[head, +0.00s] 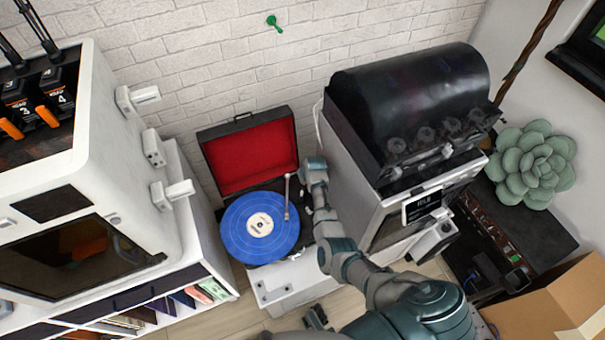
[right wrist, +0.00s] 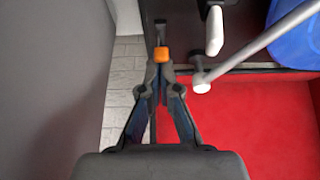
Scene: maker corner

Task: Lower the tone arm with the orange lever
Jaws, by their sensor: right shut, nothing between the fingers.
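The record player (head: 262,269) is an open case with a red-lined lid and a blue record (head: 240,222) on it. Its pale tone arm (head: 287,200) lies at the record's right side; in the right wrist view the silver tone arm (right wrist: 258,42) runs to the upper right. The orange lever (right wrist: 163,54) shows right at the fingertips of my right gripper (right wrist: 160,68), which is shut with nothing between its fingers. I cannot tell whether they touch. In the head view the lever is not distinguishable. A dark piece at the bottom edge appears to be my left gripper (head: 318,318); its jaws are unclear.
A black-topped machine (head: 410,100) stands close to the right of the player. A white cabinet unit (head: 110,130) stands at the left. The red lid (head: 250,155) rises behind the record, near the brick wall. A cardboard box (head: 550,310) is at the lower right.

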